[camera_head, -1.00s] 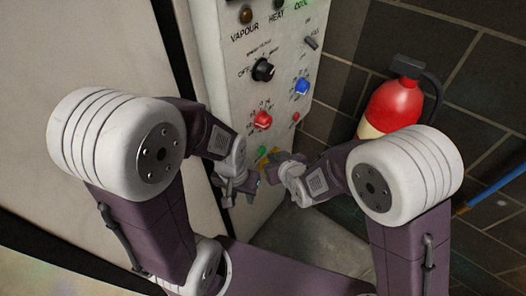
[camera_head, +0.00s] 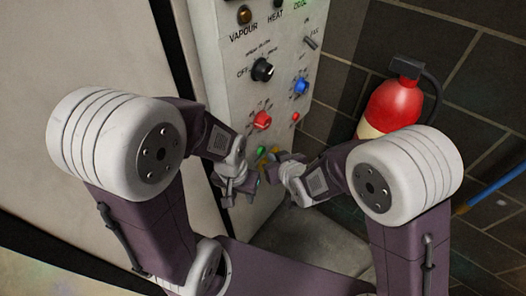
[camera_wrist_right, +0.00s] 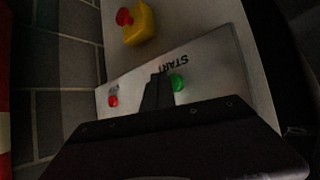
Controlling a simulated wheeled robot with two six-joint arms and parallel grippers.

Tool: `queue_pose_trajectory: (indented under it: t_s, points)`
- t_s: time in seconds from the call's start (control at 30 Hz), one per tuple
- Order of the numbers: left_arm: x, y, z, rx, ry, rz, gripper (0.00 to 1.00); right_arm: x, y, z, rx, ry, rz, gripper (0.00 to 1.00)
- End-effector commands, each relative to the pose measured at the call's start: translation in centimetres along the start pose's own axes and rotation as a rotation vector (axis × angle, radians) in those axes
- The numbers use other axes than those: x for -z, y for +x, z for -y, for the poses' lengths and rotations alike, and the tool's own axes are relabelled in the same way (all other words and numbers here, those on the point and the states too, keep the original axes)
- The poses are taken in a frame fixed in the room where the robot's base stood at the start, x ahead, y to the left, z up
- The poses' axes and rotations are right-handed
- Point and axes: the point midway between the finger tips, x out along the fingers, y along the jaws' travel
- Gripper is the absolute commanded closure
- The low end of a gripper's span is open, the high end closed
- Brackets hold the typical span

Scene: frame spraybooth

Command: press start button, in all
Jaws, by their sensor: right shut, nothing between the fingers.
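The green start button (camera_wrist_right: 178,83) sits beside upside-down START lettering on a pale panel in the right wrist view. In the head view a green button (camera_head: 262,151) shows low on the control cabinet. My right gripper (camera_wrist_right: 158,90) is shut and empty, its fingertips just beside the green button; whether they touch the panel I cannot tell. In the head view my right gripper (camera_head: 273,170) is at the lower cabinet face. My left gripper (camera_head: 239,195) is lower and to the left, near the cabinet's edge, its fingers apart with nothing seen between them.
A red button (camera_wrist_right: 112,101) is on the same panel, and a yellow box with a red knob (camera_wrist_right: 137,27) is beyond it. The cabinet (camera_head: 225,75) carries red and blue knobs above. A fire extinguisher (camera_head: 393,104) hangs on the dark brick wall at right.

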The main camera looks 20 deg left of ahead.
Motion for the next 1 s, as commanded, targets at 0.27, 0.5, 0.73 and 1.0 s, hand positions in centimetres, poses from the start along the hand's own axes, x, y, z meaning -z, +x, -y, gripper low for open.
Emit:
queue_pose_trajectory:
  t_s: [0.27, 0.5, 0.73, 1.0]
  points:
    - [0.0, 0.0, 0.0, 0.0, 0.0, 0.0, 0.64, 0.01, 0.02, 0.01, 0.0, 0.0, 0.0, 1.0]
    - [0.0, 0.02, 0.0, 0.0, 0.0, 0.0, 0.64, 0.39, 0.52, 0.38, 0.0, 0.0, 0.0, 1.0]
    - [0.0, 0.02, 0.0, 0.0, 0.0, 0.0, 0.64, 0.45, 0.59, 0.43, 0.0, 0.0, 0.0, 1.0]
    - [0.0, 0.01, 0.0, 0.0, 0.0, 0.0, 0.64, 0.51, 0.67, 0.51, 0.0, 0.0, 0.0, 1.0]
